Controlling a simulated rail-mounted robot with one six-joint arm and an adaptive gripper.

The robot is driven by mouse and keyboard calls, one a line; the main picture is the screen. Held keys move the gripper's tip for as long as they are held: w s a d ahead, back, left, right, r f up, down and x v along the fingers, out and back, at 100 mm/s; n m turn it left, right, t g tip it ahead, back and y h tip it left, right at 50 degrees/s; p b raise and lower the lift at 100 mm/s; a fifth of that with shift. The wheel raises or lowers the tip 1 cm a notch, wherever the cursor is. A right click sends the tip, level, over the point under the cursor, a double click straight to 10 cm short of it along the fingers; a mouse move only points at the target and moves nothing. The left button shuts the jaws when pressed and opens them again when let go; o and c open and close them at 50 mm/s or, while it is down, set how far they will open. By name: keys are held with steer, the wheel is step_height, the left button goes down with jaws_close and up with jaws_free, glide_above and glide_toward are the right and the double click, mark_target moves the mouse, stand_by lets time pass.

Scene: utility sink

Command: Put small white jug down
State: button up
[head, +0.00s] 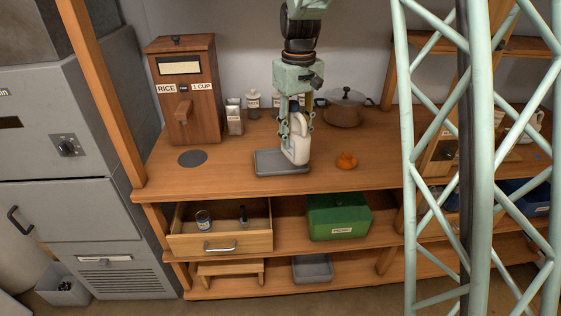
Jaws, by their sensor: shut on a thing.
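The small white jug (301,147) is in the head view, upright at the middle of the wooden counter. My gripper (296,124) points down from above and is shut on the jug's upper part. The fingers cover part of its left side and top. The jug's base is over or on the right part of a grey tray (266,169); I cannot tell whether it touches the tray.
A brown pot (344,109) stands behind to the right, an orange item (347,160) to the right. A rice dispenser (186,92) and small containers (234,117) stand at the left and back. An open drawer (221,238) juts out below. The counter's front left is mostly clear.

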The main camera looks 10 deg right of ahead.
steer(key=n, duration=0.1)
steer(key=d+n+p, duration=0.1)
steer(key=d+f+n, duration=0.1)
steer(key=shift+w+d+f, duration=0.1)
steer(key=shift+w, duration=0.2)
steer(key=d+f+n+p, duration=0.5)
steer(key=d+n, duration=0.2)
steer(key=n, duration=0.3)
steer(key=shift+w, duration=0.2)
steer(key=shift+w+a, duration=0.1)
steer(key=w+a+f, duration=0.1)
steer(key=w+a, duration=0.9)
steer(key=shift+w+a+f+p, duration=0.15)
steer(key=shift+w+a+p, duration=0.15)
steer(key=shift+p, duration=0.15)
steer(key=shift+w, duration=0.1)
stand_by(0.5)
steer(key=shift+w+a+f, duration=0.1)
steer(key=shift+a+f, duration=0.05)
steer(key=shift+f, duration=0.75)
steer(key=shift+w+a+f, duration=0.1)
steer(key=shift+f, duration=0.8)
